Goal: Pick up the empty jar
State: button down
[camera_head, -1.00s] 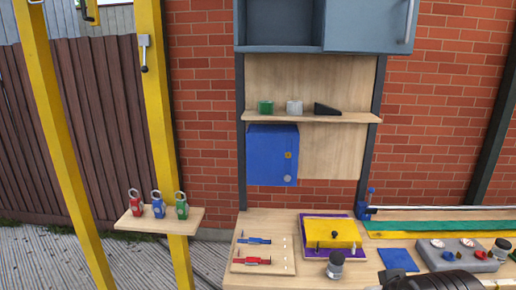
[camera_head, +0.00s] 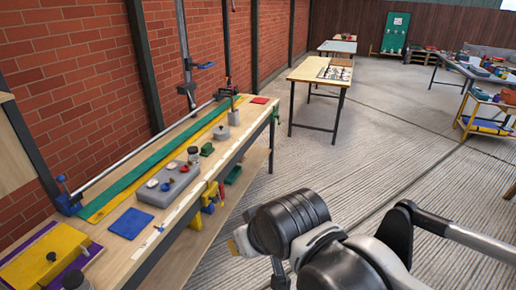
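Two small jar-like containers with dark tops stand on the long wooden workbench (camera_head: 172,232). One jar (camera_head: 193,155) stands by the far side of a grey block with knobs. The other jar (camera_head: 76,282) is at the bottom left, beside the yellow block, and is cut by the frame edge. I cannot tell from here which one is empty. My black and grey arm reaches in from the right at the bottom of the view, off the bench's front side. I cannot make out its fingertips or anything held. My arm is apart from both jars.
The bench also holds a grey block (camera_head: 168,185), a blue square (camera_head: 130,223), a yellow block (camera_head: 45,256), green and yellow strips, and a grey weight-like piece (camera_head: 221,132). A brick wall backs it. Open grey floor (camera_head: 375,150) lies to the right, with other tables (camera_head: 318,70) farther back.

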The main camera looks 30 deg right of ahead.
aim_at(194, 156)
jog(key=z, duration=0.15)
jog(key=i+l+z, duration=0.15)
jog(key=i+z, duration=0.25)
jog(key=i, duration=0.2)
jog(key=i+j+z, duration=0.1)
jog(key=i+z, duration=0.35)
jog(key=i, duration=0.15)
